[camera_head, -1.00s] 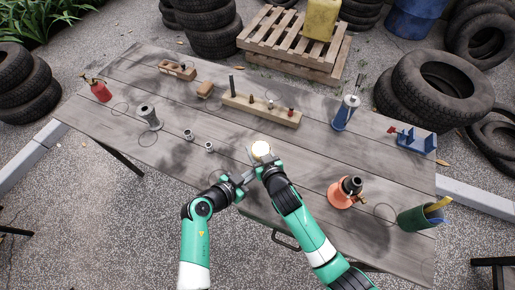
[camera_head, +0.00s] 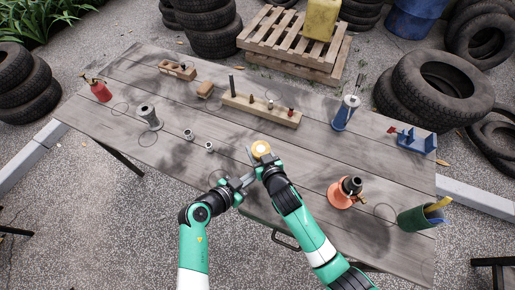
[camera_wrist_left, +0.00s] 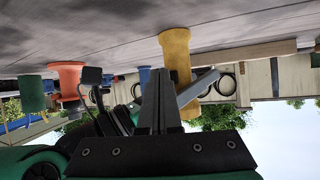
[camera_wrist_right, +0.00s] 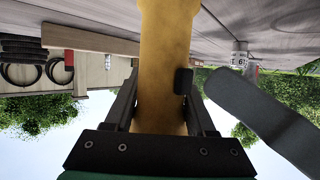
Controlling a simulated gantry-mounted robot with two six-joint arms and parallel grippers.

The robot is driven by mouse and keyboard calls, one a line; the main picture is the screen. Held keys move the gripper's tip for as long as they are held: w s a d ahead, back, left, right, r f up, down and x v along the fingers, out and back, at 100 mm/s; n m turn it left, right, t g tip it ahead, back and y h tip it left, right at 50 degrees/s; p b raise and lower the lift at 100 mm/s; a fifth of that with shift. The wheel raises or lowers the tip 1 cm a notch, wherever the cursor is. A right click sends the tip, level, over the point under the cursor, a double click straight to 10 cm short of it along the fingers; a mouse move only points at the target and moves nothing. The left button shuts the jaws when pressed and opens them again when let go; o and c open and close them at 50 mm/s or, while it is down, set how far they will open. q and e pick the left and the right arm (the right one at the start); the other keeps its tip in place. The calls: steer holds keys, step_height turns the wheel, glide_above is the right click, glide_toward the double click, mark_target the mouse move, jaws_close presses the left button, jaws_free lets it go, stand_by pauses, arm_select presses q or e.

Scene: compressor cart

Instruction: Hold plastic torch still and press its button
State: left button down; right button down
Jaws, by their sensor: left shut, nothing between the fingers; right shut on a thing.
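The yellow plastic torch (camera_head: 261,149) stands upright near the table's front edge, with its round top showing a pale centre. My right gripper (camera_head: 265,164) is shut around its body; the right wrist view shows the torch (camera_wrist_right: 165,55) between the fingers. A black button (camera_wrist_right: 183,81) sticks out on the torch's side there. My left gripper (camera_head: 248,177) is shut and empty beside the torch. Its closed fingers (camera_wrist_right: 222,88) point at the button with a small visible gap. In the left wrist view the torch (camera_wrist_left: 175,52) stands just beyond the closed fingertips.
An orange item (camera_head: 341,194) and a green cup (camera_head: 418,217) stand to the right. Small metal pieces (camera_head: 188,134) and a grey spool (camera_head: 149,117) lie left. A wooden block with pegs (camera_head: 261,111) is behind. The table between is mostly clear.

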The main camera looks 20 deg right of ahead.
arm_select(q)
steer(key=shift+s+a, duration=2)
steer(key=shift+s, duration=0.3)
arm_select(e)
steer(key=shift+c, duration=0.7)
jaws_free()
steer(key=shift+s, duration=0.1)
